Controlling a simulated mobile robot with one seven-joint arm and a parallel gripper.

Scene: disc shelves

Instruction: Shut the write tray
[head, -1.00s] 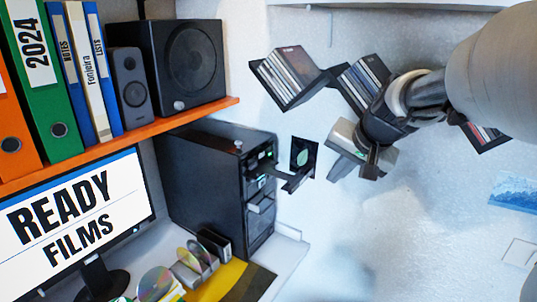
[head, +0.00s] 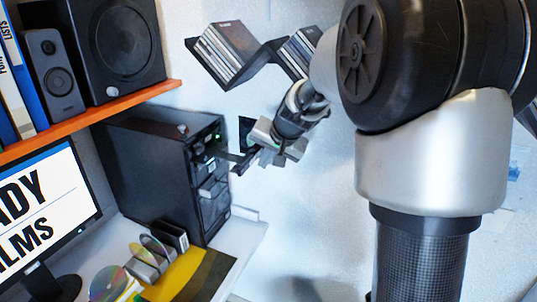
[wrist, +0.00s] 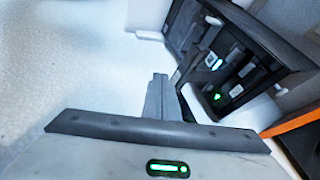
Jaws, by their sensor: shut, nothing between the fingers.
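The black tower (head: 165,165) stands on the desk with drives in its front face. A dark, narrow open tray (head: 245,163) sticks out from the upper part of that face. A second, paler tray or drive front (head: 213,187) shows lower down; I cannot tell which one is labelled write. My gripper (head: 268,158) is shut and empty, close beside the outer end of the dark tray; I cannot tell whether they touch. In the wrist view, my fingers (wrist: 159,97) are together, with the tower front (wrist: 225,65) and its green lights beyond to the right.
Wall racks with disc cases (head: 225,50) hang above my gripper. An orange shelf (head: 100,112) with a speaker (head: 120,42) runs above the tower. The monitor (head: 40,205) and a disc holder (head: 150,262) stand on the desk.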

